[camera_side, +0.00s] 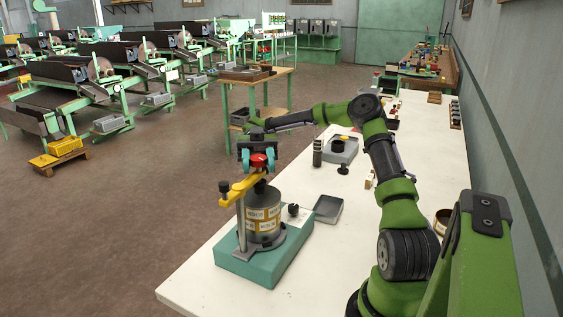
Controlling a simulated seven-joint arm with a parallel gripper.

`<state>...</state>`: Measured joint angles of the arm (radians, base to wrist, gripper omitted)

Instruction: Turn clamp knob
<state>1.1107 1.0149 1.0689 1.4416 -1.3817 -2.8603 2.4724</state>
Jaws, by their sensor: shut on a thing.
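The clamp knob (258,160) is red and sits on top of a yellow clamp arm (243,187). My gripper (259,161) comes down from above, with its teal fingers on both sides of the knob, shut on it. The clamp arm reaches over a grey metal drum (263,215) with yellow and white labels. The drum stands upright on a teal base block (262,254) beside a metal post (241,222). A black knob (224,187) sits at the clamp arm's left end. The exact finger contact is small in the picture.
The base stands on a white table (320,262) near its left edge. A small black knob (293,209), a grey tray (328,209), a dark cylinder (317,152) and another tray (341,150) are nearby. The table's front is clear. Machines stand on the floor behind.

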